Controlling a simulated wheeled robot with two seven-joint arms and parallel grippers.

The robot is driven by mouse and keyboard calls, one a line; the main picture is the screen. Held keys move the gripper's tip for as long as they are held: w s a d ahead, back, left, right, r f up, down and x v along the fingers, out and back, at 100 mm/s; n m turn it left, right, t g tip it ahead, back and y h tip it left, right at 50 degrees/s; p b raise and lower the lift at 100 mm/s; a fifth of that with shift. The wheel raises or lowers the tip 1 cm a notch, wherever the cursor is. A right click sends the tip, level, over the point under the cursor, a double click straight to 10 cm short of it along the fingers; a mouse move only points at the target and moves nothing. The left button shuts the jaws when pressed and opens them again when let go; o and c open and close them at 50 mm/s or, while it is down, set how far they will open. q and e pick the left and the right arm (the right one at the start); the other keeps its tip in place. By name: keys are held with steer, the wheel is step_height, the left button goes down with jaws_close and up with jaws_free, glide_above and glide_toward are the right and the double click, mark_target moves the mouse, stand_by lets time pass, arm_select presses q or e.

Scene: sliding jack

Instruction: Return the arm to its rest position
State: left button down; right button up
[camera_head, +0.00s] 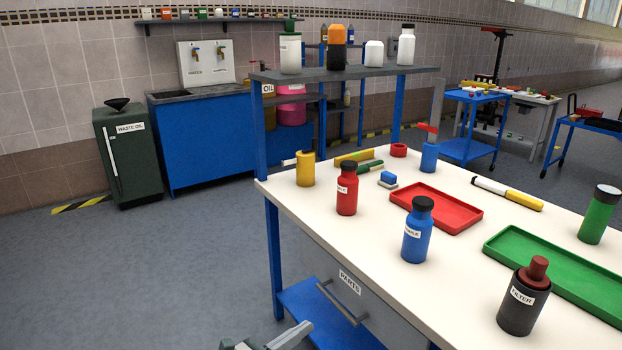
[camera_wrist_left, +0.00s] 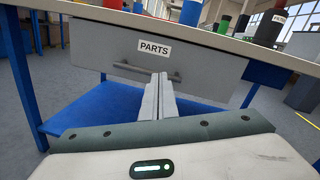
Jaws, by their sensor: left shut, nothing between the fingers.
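My left gripper (camera_head: 290,336) shows at the bottom edge of the head view, low in front of the workbench. In the left wrist view its two grey fingers (camera_wrist_left: 158,97) are together with nothing between them. They point toward the grey drawer (camera_wrist_left: 205,70) with the PARTS label and a bar handle (camera_wrist_left: 146,73). The drawer front (camera_head: 375,312) looks closed in the head view. Whether the fingertips touch the handle cannot be told from the wrist view; in the head view they appear apart from it. My right gripper is not in view.
The white workbench top (camera_head: 290,197) holds a red bottle (camera_head: 347,190), a blue bottle (camera_head: 417,232), a dark filter bottle (camera_head: 523,300), a red tray (camera_head: 455,222) and a green tray (camera_head: 570,272). A blue lower shelf (camera_head: 318,312) lies under the drawer. The floor at left (camera_head: 130,280) is clear.

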arm_select(q)
steer(key=s+a+f+n+y+p, duration=0.2)
steer(key=s+a+f+n+y, duration=0.15)
steer(key=f+n, duration=0.4)
steer(key=s+a+f+n+y+p, duration=0.25)
steer(key=a+f+n, duration=0.3)
steer(key=n, duration=0.35)
steer(key=s+a+f+n+y+p, duration=0.1)
steer(key=s+a+f+n+y, duration=0.25)
steer(key=f+n, duration=0.4)
steer(key=s+a+f+n+g+y+p, duration=0.1)
steer(key=s+f+n+g, duration=0.1)
steer(key=s+f+n, duration=0.3)
steer(key=s+a+f+n+g+y+p, duration=0.1)
steer(key=s+f+n, duration=0.4)
steer(key=s, duration=0.8)
steer(key=s+a+f+n+g+y+p, duration=0.1)
steer(key=s+a+f+n+g+p, duration=0.1)
steer(key=s+f+n, duration=0.3)
steer(key=s+g, duration=0.1)
steer(key=s, duration=0.3)
steer(key=shift+s+f+g, duration=0.3)
steer(key=shift+f, duration=0.1)
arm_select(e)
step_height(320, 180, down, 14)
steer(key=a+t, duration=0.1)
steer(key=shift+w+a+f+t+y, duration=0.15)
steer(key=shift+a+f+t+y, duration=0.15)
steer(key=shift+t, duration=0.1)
